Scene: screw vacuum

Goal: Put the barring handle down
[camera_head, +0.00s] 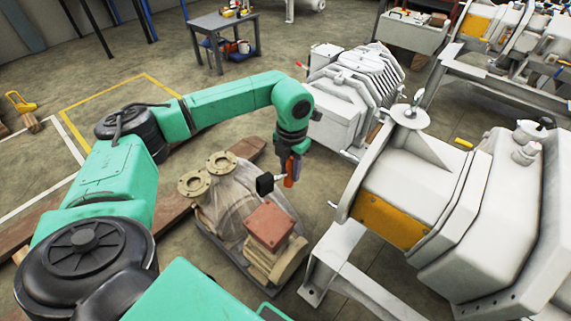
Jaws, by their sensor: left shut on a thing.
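My left gripper (291,166) reaches in from the left and points down in the middle of the view. It is shut on what looks like the barring handle (289,182), an orange-red grip. A short light bar and a black block (264,184) show beside it, apparently part of the same tool. The gripper hangs above or just behind the beige pump (230,194), which has two round flanges and a reddish-brown box (269,226). I cannot tell whether the handle touches the pump. My right gripper is not in view.
A large white screw vacuum machine (473,205) with an orange panel stands at right on a grey frame. A ribbed grey machine (352,92) stands behind. A small grey table (222,22) with items is at the back. Open floor with yellow and white lines lies left.

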